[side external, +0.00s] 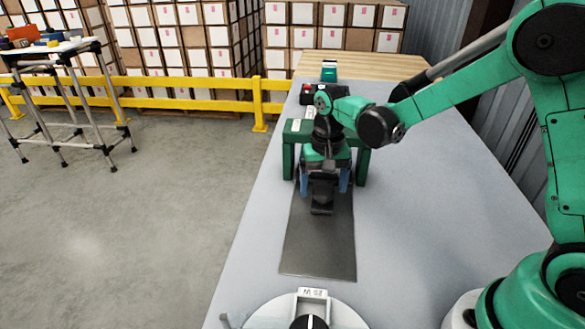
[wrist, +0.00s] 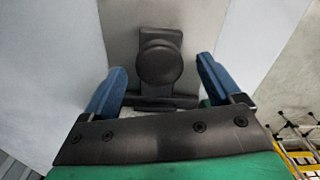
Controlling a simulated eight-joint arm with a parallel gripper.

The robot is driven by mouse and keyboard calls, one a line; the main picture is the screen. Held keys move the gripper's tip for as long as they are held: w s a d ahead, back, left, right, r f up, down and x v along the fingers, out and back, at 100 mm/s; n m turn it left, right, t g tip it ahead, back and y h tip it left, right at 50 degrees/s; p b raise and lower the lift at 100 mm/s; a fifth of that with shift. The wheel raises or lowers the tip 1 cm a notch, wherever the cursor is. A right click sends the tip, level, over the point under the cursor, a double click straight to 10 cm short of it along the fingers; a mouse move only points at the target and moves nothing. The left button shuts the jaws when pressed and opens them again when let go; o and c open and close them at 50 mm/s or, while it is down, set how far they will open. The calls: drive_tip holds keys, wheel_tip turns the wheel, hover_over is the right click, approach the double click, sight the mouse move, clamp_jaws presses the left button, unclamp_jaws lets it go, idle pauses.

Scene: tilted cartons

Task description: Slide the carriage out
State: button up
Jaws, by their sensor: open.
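The dark carriage (side external: 322,205) sits on a flat dark grey strip (side external: 318,252) on the table, in front of a green arch (side external: 288,158). In the wrist view the carriage (wrist: 160,62) has a round knob on a flat base with a wide crossbar. My gripper (side external: 324,184) is over the carriage at the arch, pointing down. Its blue fingers are apart, one on each side of the carriage in the wrist view (wrist: 160,80). Gaps show between the fingers and the knob. The gripper hides part of the carriage and the arch opening in the side view.
A white round dial (side external: 345,312) with a small sign stands at the table's near end. A dark box with a red button (side external: 307,88) and a green-topped device (side external: 329,71) stand behind the arch. The strip's near part is clear. A yellow rail (side external: 190,86) and stacked cartons are beyond.

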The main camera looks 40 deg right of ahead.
drive_tip(key=shift+c, duration=0.3)
clamp_jaws()
drive_tip(key=s+a, duration=0.9)
drive_tip(key=shift+s+a, duration=0.25)
drive_tip(key=shift+a, duration=0.1)
drive_tip(key=shift+o, duration=0.3)
unclamp_jaws()
drive_tip(key=shift+d, duration=0.1)
drive_tip(key=shift+r, duration=2.75)
drive_tip(key=d+r+n+t, duration=0.4)
drive_tip(key=d+n+t, duration=0.2)
drive_tip(key=d, duration=0.3)
drive_tip(key=shift+r+t, duration=0.25)
drive_tip(key=shift+t, duration=0.35)
